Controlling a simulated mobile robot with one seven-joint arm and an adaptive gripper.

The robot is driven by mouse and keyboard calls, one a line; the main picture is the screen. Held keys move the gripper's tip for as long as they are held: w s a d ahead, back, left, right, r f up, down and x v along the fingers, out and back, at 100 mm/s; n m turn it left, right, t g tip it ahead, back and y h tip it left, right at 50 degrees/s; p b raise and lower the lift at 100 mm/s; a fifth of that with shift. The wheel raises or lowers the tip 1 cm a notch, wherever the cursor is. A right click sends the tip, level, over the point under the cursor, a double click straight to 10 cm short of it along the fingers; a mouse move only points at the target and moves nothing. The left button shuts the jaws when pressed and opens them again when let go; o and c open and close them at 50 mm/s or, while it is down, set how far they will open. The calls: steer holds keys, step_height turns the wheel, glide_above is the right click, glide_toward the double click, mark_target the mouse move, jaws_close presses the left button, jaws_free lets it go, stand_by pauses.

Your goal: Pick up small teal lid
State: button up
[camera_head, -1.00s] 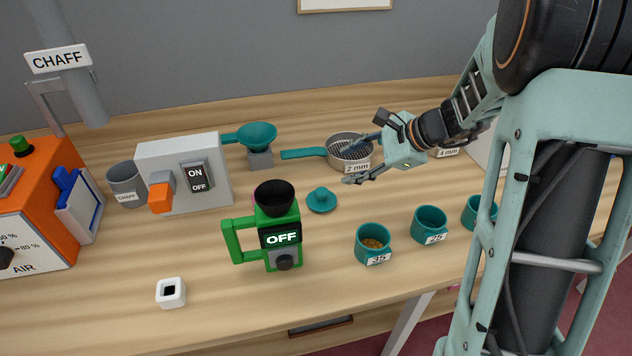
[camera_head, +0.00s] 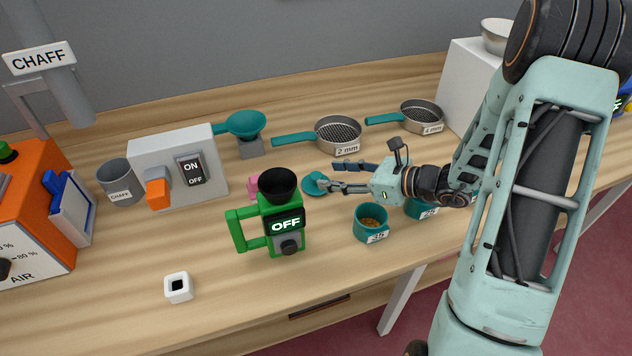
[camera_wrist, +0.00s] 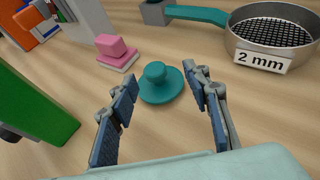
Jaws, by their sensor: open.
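The small teal lid (camera_head: 314,184) lies on the wooden table, just right of the green meter marked OFF. In the wrist view the lid (camera_wrist: 161,83) shows whole, with its round knob up. My gripper (camera_head: 333,176) is open and low over the table, its fingers pointing left at the lid. Nothing is held. In the head view a finger covers part of the lid's right side.
The green meter (camera_head: 284,228) stands close left of the lid. A pink block (camera_wrist: 115,49) sits behind it. The 2 mm sieve (camera_head: 338,134) is behind my gripper, and the teal cup marked 35 (camera_head: 368,230) is in front.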

mark_target(316, 175)
steer(key=x, duration=0.4)
steer(key=shift+s+a+p, duration=0.25)
steer(key=shift+a+p, duration=0.15)
steer(key=shift+w+a+f, duration=0.15)
steer(key=shift+w+a, duration=0.15)
steer(key=shift+a, duration=0.05)
steer(key=c, duration=1)
